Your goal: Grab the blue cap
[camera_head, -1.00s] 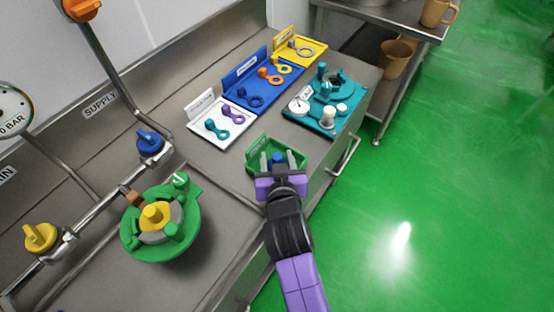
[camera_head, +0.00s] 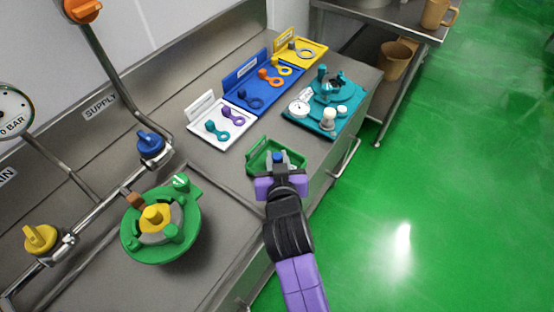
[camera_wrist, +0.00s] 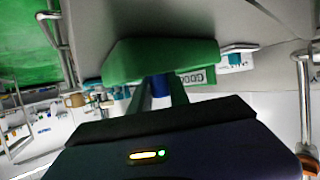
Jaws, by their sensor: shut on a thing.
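The blue cap (camera_head: 278,157) shows as a small blue piece between the fingertips of my gripper (camera_head: 278,161), over the green tray (camera_head: 253,160) near the counter's front edge. My gripper is shut on the cap. In the wrist view the blue cap (camera_wrist: 160,87) sits between the two dark fingers, in front of the green tray (camera_wrist: 165,57). Much of the cap is hidden by the fingers. I cannot tell whether it still touches the tray.
A teal fixture (camera_head: 325,108) with a dial stands behind and right. White (camera_head: 207,136), blue (camera_head: 270,92) and yellow (camera_head: 313,53) trays hold ring-shaped parts further back. A green round housing (camera_head: 140,245) and pipes with a blue valve (camera_head: 150,143) stand left.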

